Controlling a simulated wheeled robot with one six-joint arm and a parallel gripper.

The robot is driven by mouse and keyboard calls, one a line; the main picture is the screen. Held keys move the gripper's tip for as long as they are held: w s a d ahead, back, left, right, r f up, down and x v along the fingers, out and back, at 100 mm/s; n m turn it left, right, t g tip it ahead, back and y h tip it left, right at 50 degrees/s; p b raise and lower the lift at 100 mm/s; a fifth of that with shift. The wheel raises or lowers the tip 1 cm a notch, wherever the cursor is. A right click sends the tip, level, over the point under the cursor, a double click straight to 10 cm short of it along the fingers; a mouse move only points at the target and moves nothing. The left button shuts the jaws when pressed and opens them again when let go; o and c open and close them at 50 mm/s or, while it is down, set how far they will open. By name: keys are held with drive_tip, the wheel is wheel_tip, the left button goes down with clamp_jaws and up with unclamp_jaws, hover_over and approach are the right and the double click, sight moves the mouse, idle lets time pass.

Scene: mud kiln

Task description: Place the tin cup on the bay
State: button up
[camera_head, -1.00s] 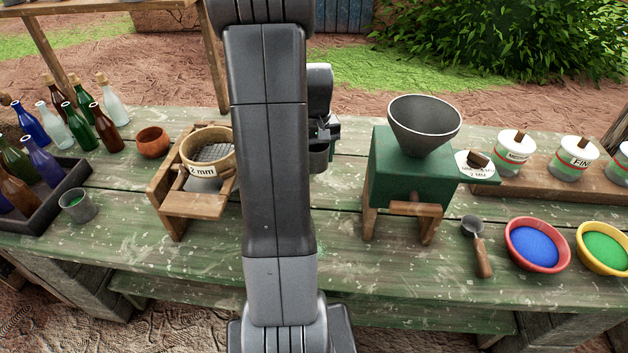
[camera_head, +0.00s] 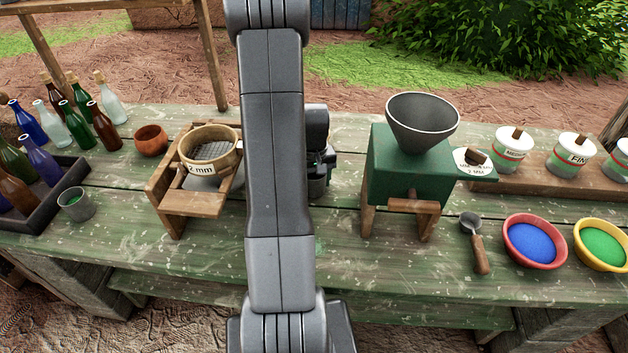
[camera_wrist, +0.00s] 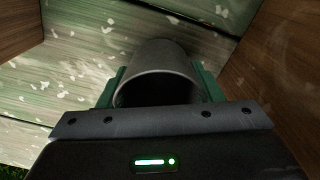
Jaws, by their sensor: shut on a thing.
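A grey tin cup (camera_wrist: 155,78) is between the green fingers of my gripper (camera_wrist: 158,88) in the wrist view. Its round rim faces the camera and its inside is dark. In the head view my gripper (camera_head: 320,160) is partly hidden by my arm, with the cup (camera_head: 317,188) low at its tip, over the green table between the sieve stand and the green mill. I cannot tell whether the cup touches the table. No part is clearly marked as the bay; brown wooden surfaces flank the cup at both sides in the wrist view.
The sieve stand (camera_head: 187,200) is left of my arm and the green mill (camera_head: 408,165) with its funnel is to the right. Another metal cup (camera_head: 76,204) stands by the bottle crate (camera_head: 48,208). A scoop (camera_head: 475,245) and bowls lie at right.

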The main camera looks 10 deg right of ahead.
drive_tip(key=shift+f, duration=0.2)
drive_tip(key=o, duration=1.1)
drive_tip(key=shift+c, duration=0.2)
drive_tip(key=shift+r, duration=0.1)
